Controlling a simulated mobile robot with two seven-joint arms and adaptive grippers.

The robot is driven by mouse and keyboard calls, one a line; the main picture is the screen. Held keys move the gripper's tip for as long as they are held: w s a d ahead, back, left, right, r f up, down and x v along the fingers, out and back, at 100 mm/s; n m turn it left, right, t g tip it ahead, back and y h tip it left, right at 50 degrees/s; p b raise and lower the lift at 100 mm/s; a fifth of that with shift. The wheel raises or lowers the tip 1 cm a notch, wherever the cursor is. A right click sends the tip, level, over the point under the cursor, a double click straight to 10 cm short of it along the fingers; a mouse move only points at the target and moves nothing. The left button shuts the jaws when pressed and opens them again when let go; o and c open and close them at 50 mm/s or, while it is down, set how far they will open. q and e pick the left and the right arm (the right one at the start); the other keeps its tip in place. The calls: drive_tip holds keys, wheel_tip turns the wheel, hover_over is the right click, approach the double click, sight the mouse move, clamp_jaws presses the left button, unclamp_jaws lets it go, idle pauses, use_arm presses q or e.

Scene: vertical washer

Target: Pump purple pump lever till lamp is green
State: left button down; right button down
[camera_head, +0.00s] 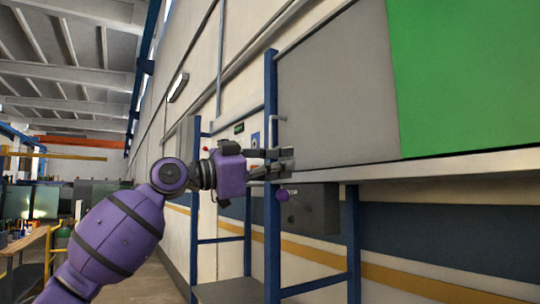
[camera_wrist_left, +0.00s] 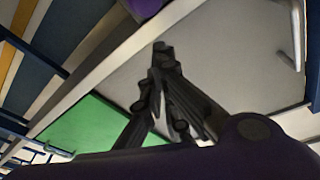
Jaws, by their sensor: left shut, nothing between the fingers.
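The pump lever's purple knob (camera_head: 282,194) is just below my left gripper (camera_head: 288,163) in the head view, beside a dark grey box (camera_head: 312,210). A purple piece, apparently this knob (camera_wrist_left: 146,6), is cut off by the top edge of the left wrist view. My left gripper (camera_wrist_left: 162,55) is shut and empty, its fingers in front of the grey panel. It appears apart from the knob. I cannot pick out the lamp. My right gripper is in neither view.
A large cabinet front has a grey panel (camera_head: 335,90) and a green panel (camera_head: 470,75). A small handle (camera_head: 278,118) sits by the grey panel's left edge. Blue posts (camera_head: 271,240) stand below and beside it. Open floor (camera_head: 150,285) lies at the lower left.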

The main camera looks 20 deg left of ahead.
use_arm(q)
drive_tip(key=shift+w+a+f, duration=0.1)
drive_tip(key=shift+a+f, duration=0.2)
drive_tip(key=shift+f, duration=0.3)
drive_tip(key=shift+w+a+f, duration=0.1)
drive_tip(key=shift+a+f, duration=0.2)
drive_tip(key=shift+f, duration=0.3)
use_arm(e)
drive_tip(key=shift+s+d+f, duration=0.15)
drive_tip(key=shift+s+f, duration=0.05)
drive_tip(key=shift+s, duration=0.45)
use_arm(q)
drive_tip(key=shift+f, duration=0.1)
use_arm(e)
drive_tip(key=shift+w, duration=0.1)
